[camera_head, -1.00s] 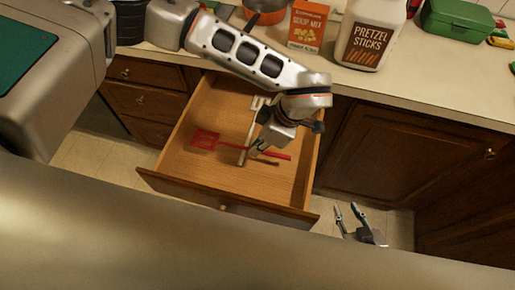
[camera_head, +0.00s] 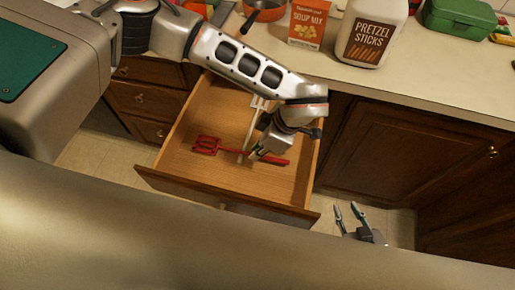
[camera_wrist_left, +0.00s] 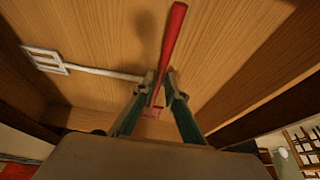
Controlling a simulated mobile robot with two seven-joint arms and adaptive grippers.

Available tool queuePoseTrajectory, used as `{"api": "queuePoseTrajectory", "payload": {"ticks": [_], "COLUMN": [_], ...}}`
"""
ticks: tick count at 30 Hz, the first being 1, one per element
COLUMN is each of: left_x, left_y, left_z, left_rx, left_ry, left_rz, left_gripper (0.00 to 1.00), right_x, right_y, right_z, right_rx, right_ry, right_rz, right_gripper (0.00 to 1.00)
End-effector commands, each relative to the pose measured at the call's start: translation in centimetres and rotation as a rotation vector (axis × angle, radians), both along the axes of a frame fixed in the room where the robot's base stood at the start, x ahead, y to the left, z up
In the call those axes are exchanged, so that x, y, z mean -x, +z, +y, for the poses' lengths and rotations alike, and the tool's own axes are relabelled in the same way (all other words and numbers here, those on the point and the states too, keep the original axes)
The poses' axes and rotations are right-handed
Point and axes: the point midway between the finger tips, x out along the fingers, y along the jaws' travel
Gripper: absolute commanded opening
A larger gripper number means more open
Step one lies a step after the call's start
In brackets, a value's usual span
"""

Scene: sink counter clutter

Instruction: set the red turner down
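The red turner (camera_head: 207,146) is in the open drawer, its slotted head to the left and its handle to the right. My left gripper (camera_head: 252,155) reaches into the drawer from above. In the left wrist view its fingers (camera_wrist_left: 160,82) are close on both sides of the red handle (camera_wrist_left: 173,35), appearing shut on it. A shadow beside the handle suggests that this end is slightly above the drawer floor. The turner's head is mostly hidden behind the fingers there. My right gripper (camera_head: 346,207) is open and empty, low in front of the cabinet.
A white slotted utensil (camera_head: 250,128) lies in the drawer (camera_head: 182,168), crossing near the red turner; its head (camera_wrist_left: 45,61) also shows in the left wrist view. The drawer's right side has bare floor. A soup mix box (camera_head: 307,22) and pretzel jar (camera_head: 371,35) stand on the counter.

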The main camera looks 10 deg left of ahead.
Motion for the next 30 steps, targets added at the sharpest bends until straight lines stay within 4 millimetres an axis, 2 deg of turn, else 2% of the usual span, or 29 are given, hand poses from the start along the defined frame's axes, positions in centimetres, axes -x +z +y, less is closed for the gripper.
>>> {"api": "queuePoseTrajectory", "payload": {"ticks": [11, 16, 20, 30], "left_x": [0.0, 0.0, -0.2, 0.0], "left_y": [0.1, 1.2, 2.9, 9.5], "left_z": [0.0, 0.0, -0.7, -3.4], "left_rx": [0.000, 0.000, 0.002, 0.000], "left_ry": [0.001, 0.002, -0.001, -0.002], "left_rz": [0.000, 0.000, -0.006, -0.005], "left_gripper": [0.27, 0.27, 0.27, 0.27], "right_x": [0.0, -0.1, -0.2, 0.0], "right_y": [0.1, 1.0, 1.1, -0.1], "right_z": [0.0, 0.0, 0.0, 0.0], "right_rx": [0.000, 0.001, -0.001, 0.000], "right_ry": [0.000, 0.000, 0.000, 0.000], "right_rz": [0.000, -0.002, -0.006, 0.001], "right_gripper": [0.29, 0.29, 0.29, 0.29]}}
